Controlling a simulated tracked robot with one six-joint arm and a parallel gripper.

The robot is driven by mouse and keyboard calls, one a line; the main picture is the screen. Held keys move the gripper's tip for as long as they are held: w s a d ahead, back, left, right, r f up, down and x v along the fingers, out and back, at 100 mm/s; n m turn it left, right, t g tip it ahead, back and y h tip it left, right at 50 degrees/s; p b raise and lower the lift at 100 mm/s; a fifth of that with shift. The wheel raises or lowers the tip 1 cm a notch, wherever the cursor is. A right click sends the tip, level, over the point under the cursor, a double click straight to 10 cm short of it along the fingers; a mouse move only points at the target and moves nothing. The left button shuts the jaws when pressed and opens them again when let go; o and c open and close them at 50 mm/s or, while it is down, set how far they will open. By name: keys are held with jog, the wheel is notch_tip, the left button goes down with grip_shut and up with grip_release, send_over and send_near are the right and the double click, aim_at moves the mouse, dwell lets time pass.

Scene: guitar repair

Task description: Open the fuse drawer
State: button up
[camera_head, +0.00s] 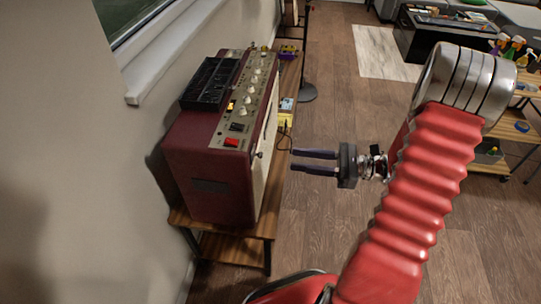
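A dark red amplifier (205,170) stands on a wooden shelf at the left. Its sloping cream control panel (246,100) carries several knobs, a lit orange indicator and a red switch (232,142). I cannot make out a fuse drawer for certain. My gripper (293,161) is open and empty, with its two dark fingers pointing left toward the amplifier's front. It appears to the right of the amplifier and apart from it, though the depth between them is hard to judge.
A black device (211,84) lies on the amplifier's top. Wood floor (330,95) is open in the middle. A cart with bottles (515,50) stands at right.

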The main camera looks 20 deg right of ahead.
jog(key=x, duration=0.9)
jog(key=shift+a, duration=0.1)
jog(key=shift+c, duration=0.2)
grip_shut()
dwell(0.3)
